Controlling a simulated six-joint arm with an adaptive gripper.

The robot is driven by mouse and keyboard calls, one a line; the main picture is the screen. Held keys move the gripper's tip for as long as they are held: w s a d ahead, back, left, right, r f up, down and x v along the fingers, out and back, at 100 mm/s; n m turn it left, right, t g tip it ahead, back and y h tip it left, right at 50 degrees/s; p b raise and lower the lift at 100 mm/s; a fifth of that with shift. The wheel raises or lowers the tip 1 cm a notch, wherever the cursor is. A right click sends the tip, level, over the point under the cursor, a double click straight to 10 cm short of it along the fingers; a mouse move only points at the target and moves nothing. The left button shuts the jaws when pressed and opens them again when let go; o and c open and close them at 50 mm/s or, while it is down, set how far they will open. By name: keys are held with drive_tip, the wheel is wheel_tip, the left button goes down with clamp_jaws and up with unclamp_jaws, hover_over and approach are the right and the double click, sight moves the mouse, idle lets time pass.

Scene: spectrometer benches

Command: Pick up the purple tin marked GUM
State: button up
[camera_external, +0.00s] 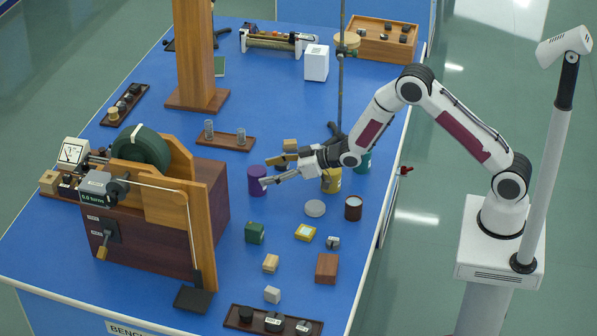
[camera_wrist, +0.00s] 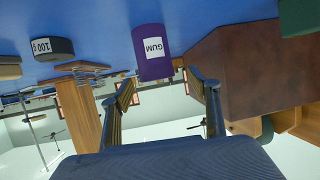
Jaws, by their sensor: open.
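The purple tin (camera_external: 256,181) stands upright on the blue bench, right of the wooden cabinet. The wrist view is upside down and shows the purple tin (camera_wrist: 153,62) with its white GUM label facing the camera. My gripper (camera_external: 271,171) is low over the bench, its fingers pointing left at the tin. In the wrist view my gripper (camera_wrist: 163,84) is open and empty between its two fingers. The tin appears ahead, between the fingertips and closer to the left one. I cannot tell whether a fingertip touches it.
A yellow tin (camera_external: 331,182) stands under my wrist, with a brown tin (camera_external: 353,208) nearby. The large wooden cabinet (camera_external: 150,230) stands at left. A dark weight marked 100 (camera_wrist: 42,49) shows in the wrist view.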

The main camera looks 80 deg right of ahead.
sight(262, 171)
drive_tip(key=shift+w, duration=0.1)
idle(0.3)
drive_tip(key=shift+d+x, duration=0.15)
drive_tip(key=shift+x, duration=0.6)
drive_tip(key=shift+d+x, duration=0.2)
drive_tip(key=shift+x, duration=1.65)
drive_tip(key=c, duration=1.3)
